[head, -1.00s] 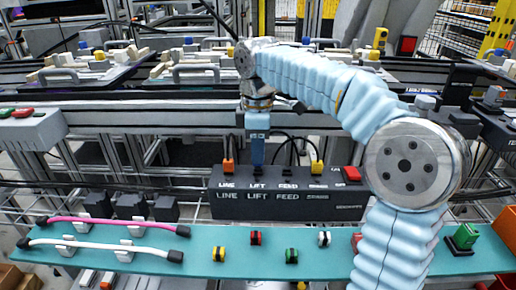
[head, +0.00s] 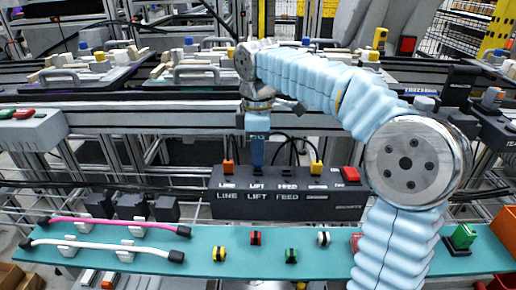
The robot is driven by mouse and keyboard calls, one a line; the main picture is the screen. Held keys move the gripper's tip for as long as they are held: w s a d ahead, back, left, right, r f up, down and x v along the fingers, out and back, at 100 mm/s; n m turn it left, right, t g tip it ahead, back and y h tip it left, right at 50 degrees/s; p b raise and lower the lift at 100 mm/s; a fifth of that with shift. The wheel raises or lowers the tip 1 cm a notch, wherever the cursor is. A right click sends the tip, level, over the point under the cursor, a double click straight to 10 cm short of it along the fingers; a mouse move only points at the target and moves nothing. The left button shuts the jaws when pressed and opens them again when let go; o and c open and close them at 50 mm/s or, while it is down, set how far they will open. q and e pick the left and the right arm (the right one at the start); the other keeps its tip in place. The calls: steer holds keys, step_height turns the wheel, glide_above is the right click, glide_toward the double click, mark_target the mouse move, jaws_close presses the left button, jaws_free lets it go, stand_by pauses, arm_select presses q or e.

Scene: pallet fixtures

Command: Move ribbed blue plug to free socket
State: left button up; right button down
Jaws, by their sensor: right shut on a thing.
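My right gripper (head: 257,137) points straight down over the black socket block (head: 240,207), in line with the place marked LIFT. It is shut on a slim blue piece (head: 257,153), which looks like the blue plug. Its ribs are too small to make out. Its lower end is at the back top edge of the block; I cannot tell whether it is seated in a socket. My left gripper is not in view.
A red button (head: 350,174) is at the block's right end. In front, the teal shelf (head: 200,238) holds a magenta cable (head: 115,226), a white cable (head: 105,246) and several small coloured spools. Dark cables loop behind the block. My right forearm covers the right side.

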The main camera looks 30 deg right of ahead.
steer(key=shift+f+b, duration=0.65)
steer(key=shift+f, duration=0.3)
stand_by(1.1)
steer(key=c, duration=1)
jaws_free()
steer(key=shift+r, duration=0.15)
step_height(320, 180, up, 14)
steer(key=p, duration=0.4)
steer(key=shift+f, duration=0.2)
